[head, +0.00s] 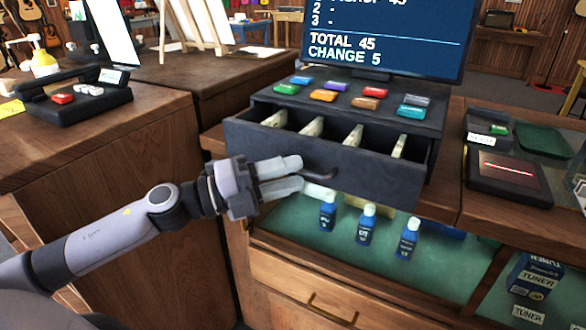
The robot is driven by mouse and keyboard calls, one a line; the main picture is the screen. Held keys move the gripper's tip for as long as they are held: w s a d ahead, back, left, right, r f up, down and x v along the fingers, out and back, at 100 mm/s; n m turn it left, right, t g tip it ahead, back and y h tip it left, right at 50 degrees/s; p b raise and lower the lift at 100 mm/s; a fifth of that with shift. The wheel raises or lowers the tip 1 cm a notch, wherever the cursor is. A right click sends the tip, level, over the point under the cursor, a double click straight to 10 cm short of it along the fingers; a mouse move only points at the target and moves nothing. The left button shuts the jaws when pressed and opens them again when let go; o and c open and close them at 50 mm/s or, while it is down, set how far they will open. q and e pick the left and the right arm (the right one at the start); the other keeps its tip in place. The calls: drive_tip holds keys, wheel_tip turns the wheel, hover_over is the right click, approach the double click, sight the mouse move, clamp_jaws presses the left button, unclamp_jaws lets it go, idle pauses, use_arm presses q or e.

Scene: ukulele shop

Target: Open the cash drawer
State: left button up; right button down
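My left gripper (302,174) is at the handle's left part, one pale finger above the bar and one below, with a gap about as thick as the bar. The handle's left end is hidden by the fingers. My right gripper is not in view.
A screen (390,35) reading total 45, change 5 stands behind the till. Blue bottles (367,225) stand on the green shelf below the drawer. A card terminal (75,95) sits on the left counter; a black tray (508,178) lies at right.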

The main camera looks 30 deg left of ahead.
use_arm(q)
drive_tip(key=shift+w+d+r, duration=0.1)
drive_tip(key=shift+w+d, duration=0.35)
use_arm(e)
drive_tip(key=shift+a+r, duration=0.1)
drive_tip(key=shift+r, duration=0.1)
use_arm(q)
clamp_jaws()
drive_tip(key=shift+s, duration=0.1)
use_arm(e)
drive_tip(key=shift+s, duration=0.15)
